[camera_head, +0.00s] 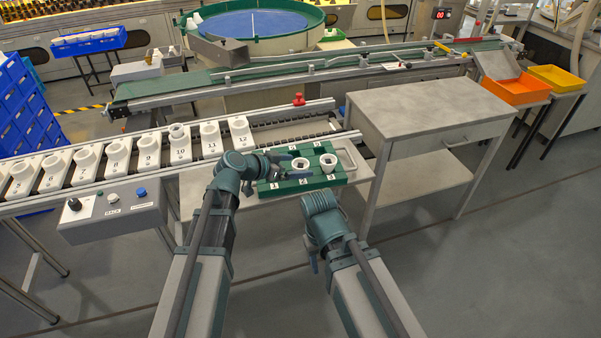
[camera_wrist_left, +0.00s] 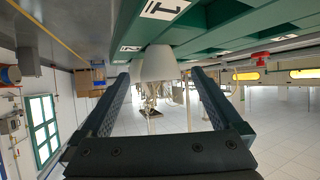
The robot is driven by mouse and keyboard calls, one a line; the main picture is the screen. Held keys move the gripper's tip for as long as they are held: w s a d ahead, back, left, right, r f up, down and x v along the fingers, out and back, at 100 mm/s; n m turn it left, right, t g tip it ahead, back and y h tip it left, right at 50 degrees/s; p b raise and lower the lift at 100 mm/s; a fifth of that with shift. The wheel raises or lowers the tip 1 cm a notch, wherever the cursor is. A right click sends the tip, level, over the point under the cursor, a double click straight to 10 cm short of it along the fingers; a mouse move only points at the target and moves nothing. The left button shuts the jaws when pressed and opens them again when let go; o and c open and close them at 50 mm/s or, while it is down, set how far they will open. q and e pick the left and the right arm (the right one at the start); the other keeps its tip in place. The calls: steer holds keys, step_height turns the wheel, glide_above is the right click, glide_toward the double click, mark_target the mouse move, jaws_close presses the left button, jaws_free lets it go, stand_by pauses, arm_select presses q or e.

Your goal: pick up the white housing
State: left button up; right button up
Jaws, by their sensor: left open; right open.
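A green tray (camera_head: 268,189) with numbered places lies on a small bench. Two white housings with dark openings sit on it, a middle housing (camera_head: 300,164) and a right housing (camera_head: 328,160). My left gripper (camera_head: 288,168) is open, low over the tray and close to the middle housing. In the left wrist view, a white housing (camera_wrist_left: 158,65) shows ahead, between the open fingertips of that gripper (camera_wrist_left: 160,76); I cannot tell whether they touch it. My right gripper (camera_head: 314,262) is in front of the tray, apart from it, with its fingers mostly hidden by its wrist.
A row of numbered white holders (camera_head: 180,145) stands on the rail at the left. A grey control box (camera_head: 112,210) with knobs is in front of it. A grey table (camera_head: 430,110) stands right of the tray, with orange (camera_head: 515,88) and yellow (camera_head: 556,78) bins beyond.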

arm_select(q)
steer(key=x, duration=0.2)
steer(key=shift+w+d+f+b, duration=0.2)
steer(key=shift+w+d+b, duration=0.05)
steer(key=shift+b, duration=0.1)
steer(key=shift+c, duration=0.2)
steer(key=c, duration=1.4)
steer(key=shift+o, duration=0.2)
steer(key=shift+r, duration=0.15)
